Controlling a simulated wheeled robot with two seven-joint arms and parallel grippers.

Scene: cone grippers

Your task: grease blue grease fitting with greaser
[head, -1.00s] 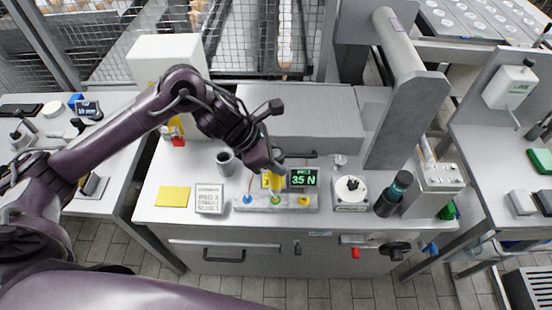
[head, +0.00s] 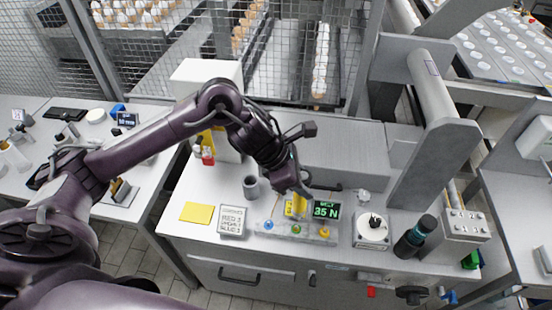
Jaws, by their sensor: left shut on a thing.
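A low grey block (head: 280,236) near the bench's front edge carries three fittings in a row. The blue grease fitting (head: 268,225) is on the left, a green one (head: 296,229) in the middle, a yellow one (head: 324,232) on the right. My left gripper (head: 302,190) points down above the block, nearest over the green fitting and right of the blue one. It is shut on a slim yellow tool, seemingly the greaser (head: 301,204). Its tip is too small to tell whether it touches the green fitting. My right gripper is not in view.
Behind the block stands a display (head: 326,209) reading 35 N. A round dial device (head: 373,229) and a dark bottle (head: 415,236) stand right.

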